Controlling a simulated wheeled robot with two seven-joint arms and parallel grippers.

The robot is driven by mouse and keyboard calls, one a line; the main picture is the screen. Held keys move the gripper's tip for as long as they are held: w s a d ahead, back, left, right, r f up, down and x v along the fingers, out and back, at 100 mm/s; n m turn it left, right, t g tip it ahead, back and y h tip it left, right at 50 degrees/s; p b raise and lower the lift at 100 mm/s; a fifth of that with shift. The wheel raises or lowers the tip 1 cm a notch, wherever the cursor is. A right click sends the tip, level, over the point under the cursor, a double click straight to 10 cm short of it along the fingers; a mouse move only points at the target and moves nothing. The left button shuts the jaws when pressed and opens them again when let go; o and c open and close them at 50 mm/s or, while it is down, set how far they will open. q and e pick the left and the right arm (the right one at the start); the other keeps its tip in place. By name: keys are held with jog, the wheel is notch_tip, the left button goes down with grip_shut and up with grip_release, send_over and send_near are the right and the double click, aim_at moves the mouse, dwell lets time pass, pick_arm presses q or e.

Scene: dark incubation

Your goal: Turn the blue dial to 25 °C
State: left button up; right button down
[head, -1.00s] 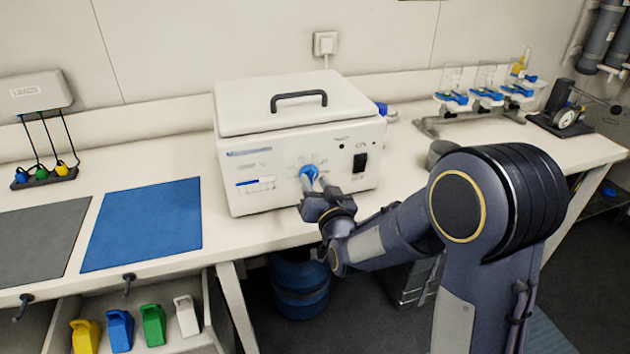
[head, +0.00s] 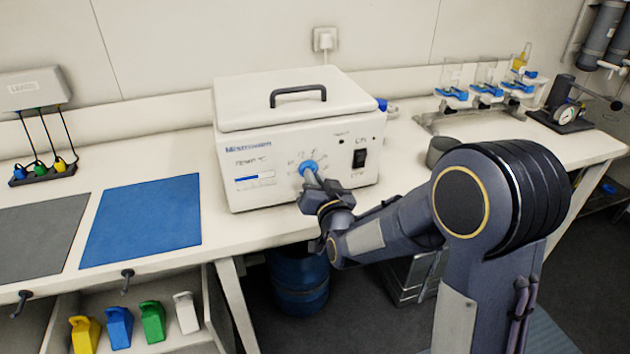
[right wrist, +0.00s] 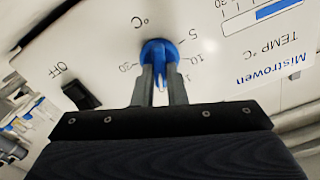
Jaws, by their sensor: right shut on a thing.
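The blue dial (head: 308,167) is on the front of a white box-shaped incubator (head: 225,180) labelled Mistrowen, with a scale of numbers around it. My right gripper (head: 311,180) is at the dial, its fingers shut on the dial's grip. In the right wrist view the dial (right wrist: 158,48) sits between the two fingertips (right wrist: 160,72). Marks 5, 10 and 30 are readable around it there; the fingers cover other marks, and I cannot read the exact setting. My left gripper is not in view.
A black switch (head: 359,158) marked OFF is right of the dial. A grey round pot (head: 440,151) stands right of the incubator. A blue mat (head: 145,222) lies on the bench to the left. Floor space below holds a blue drum (head: 300,280).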

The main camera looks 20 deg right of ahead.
jog(key=shift+d+f+m+b, duration=0.1)
jog(key=shift+m+b, duration=1.8)
jog(key=shift+b, duration=0.8)
jog(key=shift+d+f+m+b, duration=0.1)
jog(key=shift+m+b, duration=1.8)
jog(key=shift+b, duration=0.75)
jog(key=shift+a, duration=0.1)
jog(key=c, duration=1.5)
grip_release()
jog(key=shift+r, duration=0.1)
jog(key=shift+o, duration=0.2)
jog(key=s, duration=0.8)
jog(key=shift+d, duration=0.2)
